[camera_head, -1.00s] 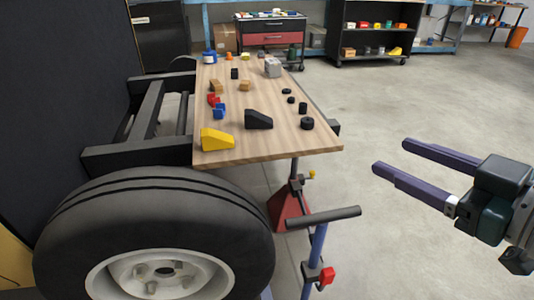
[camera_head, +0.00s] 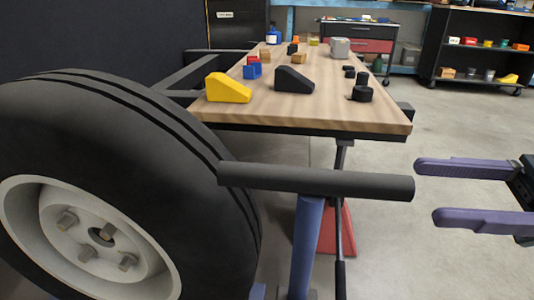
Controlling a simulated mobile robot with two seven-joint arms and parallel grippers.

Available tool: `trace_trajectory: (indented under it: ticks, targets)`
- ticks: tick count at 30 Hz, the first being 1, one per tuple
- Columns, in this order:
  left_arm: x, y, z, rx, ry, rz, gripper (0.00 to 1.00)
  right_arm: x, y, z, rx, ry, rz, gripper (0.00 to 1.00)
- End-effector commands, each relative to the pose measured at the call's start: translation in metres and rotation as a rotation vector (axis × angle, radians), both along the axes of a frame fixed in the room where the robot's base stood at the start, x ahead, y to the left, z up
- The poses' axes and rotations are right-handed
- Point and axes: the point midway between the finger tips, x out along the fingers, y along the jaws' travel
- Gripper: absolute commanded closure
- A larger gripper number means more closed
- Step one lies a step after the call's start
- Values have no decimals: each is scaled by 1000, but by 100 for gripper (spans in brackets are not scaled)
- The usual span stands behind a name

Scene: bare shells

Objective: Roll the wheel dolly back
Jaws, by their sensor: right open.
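The wheel dolly shows as a blue post (camera_head: 306,245) topped by a black horizontal handle bar (camera_head: 315,181). Its lower part is out of view. A large black tyre (camera_head: 110,130) on a pale rim (camera_head: 85,235) with several bolts stands upright at the left, beside the post. The bar's left end overlaps the tyre's edge in the picture. My right gripper (camera_head: 432,192) is open and empty. Its two purple fingers point left, with their tips just right of the bar's right end in the picture; I cannot tell the distance in depth. My left gripper is out of view.
A wooden table (camera_head: 300,110) stands behind the bar, holding a yellow wedge (camera_head: 228,88), a black wedge (camera_head: 294,79) and small parts. A red stand (camera_head: 338,230) is under it. Dark frame beams (camera_head: 195,72) lie behind the tyre. Open floor (camera_head: 450,125) is at right.

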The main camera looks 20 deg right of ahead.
Motion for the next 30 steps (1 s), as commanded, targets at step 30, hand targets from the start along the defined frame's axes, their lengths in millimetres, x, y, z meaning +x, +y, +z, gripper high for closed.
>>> trace_trajectory:
  ticks: [30]
  targets:
    - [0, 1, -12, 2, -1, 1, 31, 50, 82, 1, 1, -1, -2, 47]
